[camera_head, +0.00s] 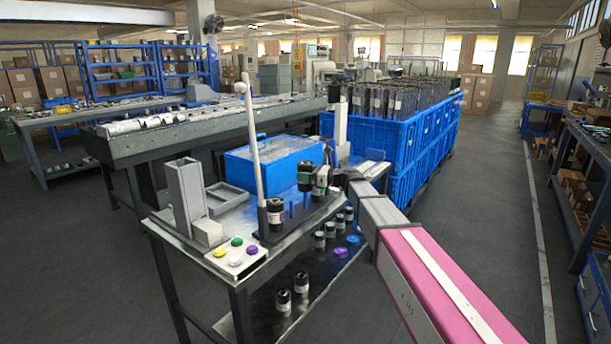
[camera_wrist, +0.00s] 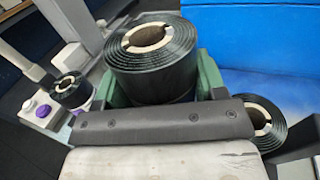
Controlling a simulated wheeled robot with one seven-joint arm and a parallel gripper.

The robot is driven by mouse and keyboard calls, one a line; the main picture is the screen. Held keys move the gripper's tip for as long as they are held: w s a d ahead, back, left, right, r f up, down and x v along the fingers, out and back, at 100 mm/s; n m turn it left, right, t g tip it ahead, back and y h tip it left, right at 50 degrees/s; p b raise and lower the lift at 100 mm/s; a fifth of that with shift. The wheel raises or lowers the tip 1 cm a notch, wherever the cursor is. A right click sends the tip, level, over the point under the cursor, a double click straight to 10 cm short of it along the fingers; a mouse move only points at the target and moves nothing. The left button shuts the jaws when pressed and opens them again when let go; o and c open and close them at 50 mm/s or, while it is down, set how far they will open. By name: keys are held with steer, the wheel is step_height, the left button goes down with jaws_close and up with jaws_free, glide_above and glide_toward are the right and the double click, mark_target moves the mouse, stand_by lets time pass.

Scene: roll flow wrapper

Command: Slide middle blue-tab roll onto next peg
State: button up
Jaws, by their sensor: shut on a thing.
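My gripper (camera_head: 306,172) is shut on a dark roll (camera_head: 304,179) with a light core; its green fingers lie on both sides of the roll in the wrist view (camera_wrist: 152,62). The held roll is upright, above the black peg base (camera_head: 291,225). A bare blue peg (camera_head: 291,209) stands on the base, below and left of the held roll. A second roll (camera_head: 276,214) sits at the base's left end and shows small in the wrist view (camera_wrist: 70,91). A third roll (camera_wrist: 250,121) is lower right of my gripper. No blue tab can be made out.
A blue crate (camera_head: 262,163) stands close behind the base. A white pole (camera_head: 253,140) rises by the left roll. Coloured buttons (camera_head: 236,241) are at the table's front left.

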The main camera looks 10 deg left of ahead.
mark_target(306, 187)
steer(key=shift+f, duration=2.75)
steer(key=o, duration=1.2)
steer(key=s+d, duration=0.1)
steer(key=d, duration=0.9)
steer(key=shift+d, duration=0.4)
steer(key=shift+f, duration=0.1)
